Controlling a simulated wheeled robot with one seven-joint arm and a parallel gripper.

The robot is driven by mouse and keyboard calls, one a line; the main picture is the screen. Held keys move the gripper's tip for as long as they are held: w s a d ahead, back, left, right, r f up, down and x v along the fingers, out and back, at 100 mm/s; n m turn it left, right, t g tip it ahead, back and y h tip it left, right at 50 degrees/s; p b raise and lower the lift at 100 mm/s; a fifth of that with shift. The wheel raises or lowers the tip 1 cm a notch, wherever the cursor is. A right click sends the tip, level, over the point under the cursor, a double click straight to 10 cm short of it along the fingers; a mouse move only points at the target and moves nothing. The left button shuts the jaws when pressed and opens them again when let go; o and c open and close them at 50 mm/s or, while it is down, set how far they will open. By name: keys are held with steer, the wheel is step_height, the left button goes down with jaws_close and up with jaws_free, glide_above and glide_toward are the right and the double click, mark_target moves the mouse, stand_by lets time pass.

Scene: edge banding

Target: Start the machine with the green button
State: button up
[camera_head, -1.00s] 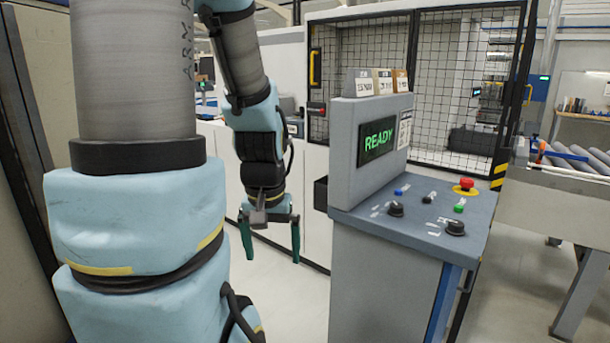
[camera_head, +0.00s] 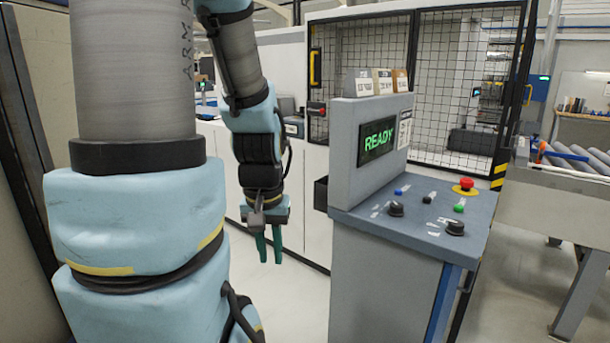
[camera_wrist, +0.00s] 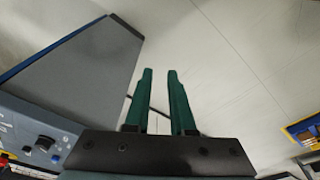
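The green button (camera_head: 459,208) is on the sloped top of the grey control console (camera_head: 370,270), near its right side. The console's display (camera_head: 378,139) reads READY in green. My gripper (camera_head: 270,260) points down to the left of the console, below its top and well apart from the button. In the wrist view, the two green fingers (camera_wrist: 160,76) are close together with a narrow gap and nothing between them. The wrist view shows part of the control panel (camera_wrist: 25,118) at the left, with a blue button and dark knob; I cannot make out the green button there.
A red mushroom button (camera_head: 467,184) on a yellow ring sits just behind the green one. A blue button (camera_head: 398,191) and black knobs (camera_head: 396,209) share the panel. A mesh guard (camera_head: 430,90) stands behind, and a roller conveyor (camera_head: 575,160) at right.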

jaws_close()
stand_by(0.8)
